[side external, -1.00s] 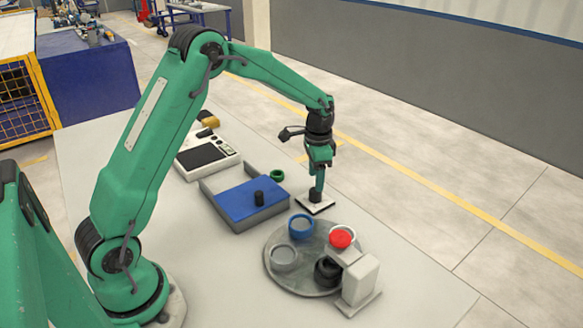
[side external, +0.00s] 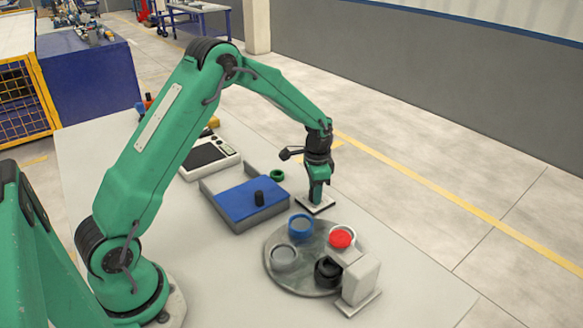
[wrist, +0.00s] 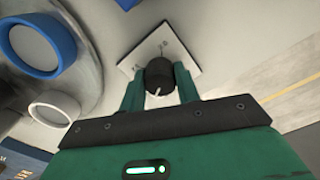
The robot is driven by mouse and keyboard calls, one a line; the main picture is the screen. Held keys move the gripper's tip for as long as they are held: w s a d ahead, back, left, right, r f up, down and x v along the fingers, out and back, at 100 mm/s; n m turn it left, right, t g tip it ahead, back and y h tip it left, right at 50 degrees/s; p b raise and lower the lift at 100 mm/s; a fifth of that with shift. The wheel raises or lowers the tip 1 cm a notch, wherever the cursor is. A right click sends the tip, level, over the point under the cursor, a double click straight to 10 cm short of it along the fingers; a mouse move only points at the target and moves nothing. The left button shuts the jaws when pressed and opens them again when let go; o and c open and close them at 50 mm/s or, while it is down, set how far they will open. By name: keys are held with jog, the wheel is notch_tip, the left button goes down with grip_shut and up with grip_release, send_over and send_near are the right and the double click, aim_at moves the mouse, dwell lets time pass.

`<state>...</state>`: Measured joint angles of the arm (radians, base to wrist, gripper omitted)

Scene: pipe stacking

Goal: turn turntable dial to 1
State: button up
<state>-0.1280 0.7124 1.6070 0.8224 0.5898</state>
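The turntable dial is a black round knob (wrist: 160,76) with a white pointer line, set on a white square plate (side external: 327,207). In the wrist view the pointer is toward the bottom, slightly left. Small marks on the plate are too small to read. My gripper (wrist: 160,82) points down over the plate, with one green finger on each side of the knob. Whether the fingers press on it or only stand close is unclear. In the side view my gripper hides the knob. The grey round turntable (side external: 275,238) carries a blue ring, a grey ring and a black ring.
A grey tray with a blue panel (side external: 240,199) and black peg lies left of the plate. A green ring (side external: 277,175) sits beside it. A white keypad device (side external: 210,153) is farther back.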

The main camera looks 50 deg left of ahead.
jog(key=c, duration=0.3)
jog(key=shift+n, duration=1.6)
jog(key=o, duration=1)
jog(key=shift+r, duration=0.1)
notch_tip(320, 180, up, 7)
jog(key=shift+f, duration=0.1)
jog(key=shift+r, duration=0.45)
